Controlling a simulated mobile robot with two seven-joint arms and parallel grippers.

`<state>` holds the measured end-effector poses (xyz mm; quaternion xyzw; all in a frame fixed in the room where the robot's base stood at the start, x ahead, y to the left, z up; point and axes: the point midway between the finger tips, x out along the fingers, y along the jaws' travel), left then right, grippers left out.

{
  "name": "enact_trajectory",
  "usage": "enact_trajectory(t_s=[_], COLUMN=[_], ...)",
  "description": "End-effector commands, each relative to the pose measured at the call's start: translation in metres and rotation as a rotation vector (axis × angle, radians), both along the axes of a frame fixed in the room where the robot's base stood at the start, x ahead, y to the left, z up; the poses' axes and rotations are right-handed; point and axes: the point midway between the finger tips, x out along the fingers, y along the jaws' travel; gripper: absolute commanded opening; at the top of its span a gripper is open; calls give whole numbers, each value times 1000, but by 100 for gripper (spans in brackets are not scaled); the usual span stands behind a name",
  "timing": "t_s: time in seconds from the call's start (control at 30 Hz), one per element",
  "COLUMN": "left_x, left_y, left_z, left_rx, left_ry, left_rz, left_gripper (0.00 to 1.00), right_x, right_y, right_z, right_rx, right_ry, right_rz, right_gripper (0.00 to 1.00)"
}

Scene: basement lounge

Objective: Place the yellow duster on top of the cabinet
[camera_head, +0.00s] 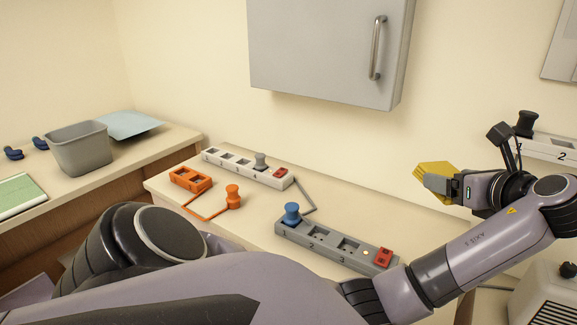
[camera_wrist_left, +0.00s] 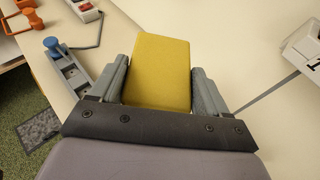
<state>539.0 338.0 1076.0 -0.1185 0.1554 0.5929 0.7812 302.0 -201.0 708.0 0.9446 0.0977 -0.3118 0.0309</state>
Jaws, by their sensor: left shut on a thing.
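My left gripper (camera_head: 441,185) is shut on the yellow duster (camera_head: 432,170), in front of the wall at the right of the head view. In the left wrist view the duster (camera_wrist_left: 158,70) is a flat yellow block between the two grey fingers, sticking out past their tips. The grey wall cabinet (camera_head: 315,45) hangs at the top centre of the head view, with a vertical metal handle on its right side. Its top is cut off by the frame edge. The duster is lower than the cabinet and to its right, apart from it. My right gripper is not in view.
The counter (camera_head: 330,205) holds a grey power strip (camera_head: 335,245) with a blue plug, a white strip (camera_head: 245,167) and an orange extension cord (camera_head: 190,180). A grey bin (camera_head: 80,148) stands on the left counter. Another strip (camera_head: 555,147) is at the right.

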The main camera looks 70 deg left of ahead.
Motion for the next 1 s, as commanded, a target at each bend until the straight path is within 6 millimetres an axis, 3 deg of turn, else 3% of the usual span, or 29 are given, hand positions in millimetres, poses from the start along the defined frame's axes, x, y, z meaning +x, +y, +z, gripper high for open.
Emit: enact_trajectory(t_s=[0.17,0.37,0.47,0.8,1.0], left_x=[-1,-2,-2,-2,-2], left_y=[-4,-4,-4,-4,-4], left_z=[9,5,-12,-103,-140], left_rx=[0,1,2,1,1], left_ry=[0,3,6,7,3], left_rz=[37,39,38,36,37], left_gripper=[46,46,46,46,46], right_x=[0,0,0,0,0], right_y=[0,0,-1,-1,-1], right_z=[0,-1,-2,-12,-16], right_rx=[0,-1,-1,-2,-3], right_ry=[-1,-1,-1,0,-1], right_rz=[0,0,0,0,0], right_gripper=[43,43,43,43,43])
